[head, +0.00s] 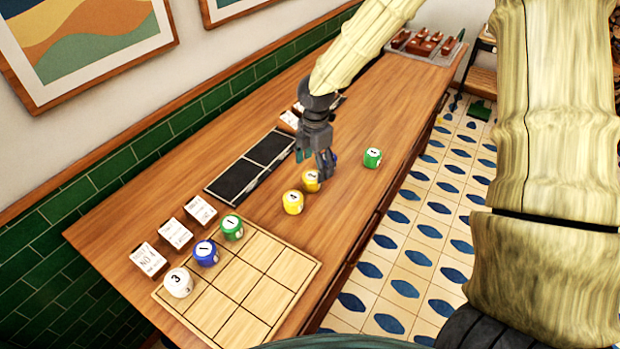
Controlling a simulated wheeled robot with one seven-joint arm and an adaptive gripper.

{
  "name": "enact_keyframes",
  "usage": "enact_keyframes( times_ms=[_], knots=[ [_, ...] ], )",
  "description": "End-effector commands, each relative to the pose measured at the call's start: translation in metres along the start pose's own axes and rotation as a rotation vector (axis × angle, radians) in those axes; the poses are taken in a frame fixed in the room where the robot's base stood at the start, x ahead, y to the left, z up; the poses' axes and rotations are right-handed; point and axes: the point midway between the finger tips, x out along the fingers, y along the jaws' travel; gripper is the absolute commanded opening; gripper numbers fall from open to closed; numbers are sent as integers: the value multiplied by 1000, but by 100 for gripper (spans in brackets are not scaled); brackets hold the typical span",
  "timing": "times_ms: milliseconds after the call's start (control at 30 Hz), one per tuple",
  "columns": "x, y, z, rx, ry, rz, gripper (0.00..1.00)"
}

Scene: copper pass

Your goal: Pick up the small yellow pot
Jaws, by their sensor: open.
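The nearer yellow pot (292,203) is fully in view.
A grid board (262,297) holds white (178,283), blue (206,253) and green (232,228) pots. A black tray (235,184) lies left of the yellow pots.

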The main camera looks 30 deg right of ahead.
Motion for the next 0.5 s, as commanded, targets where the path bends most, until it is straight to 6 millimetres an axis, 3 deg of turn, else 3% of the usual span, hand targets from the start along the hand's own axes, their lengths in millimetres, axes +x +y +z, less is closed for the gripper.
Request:
enact_keyframes(
  times_ms=[200, 500],
  knots=[
    [21, 20, 1, -4, 2, -17, 73],
    [40, 16, 5, -3, 2, -19, 73]
  ],
)
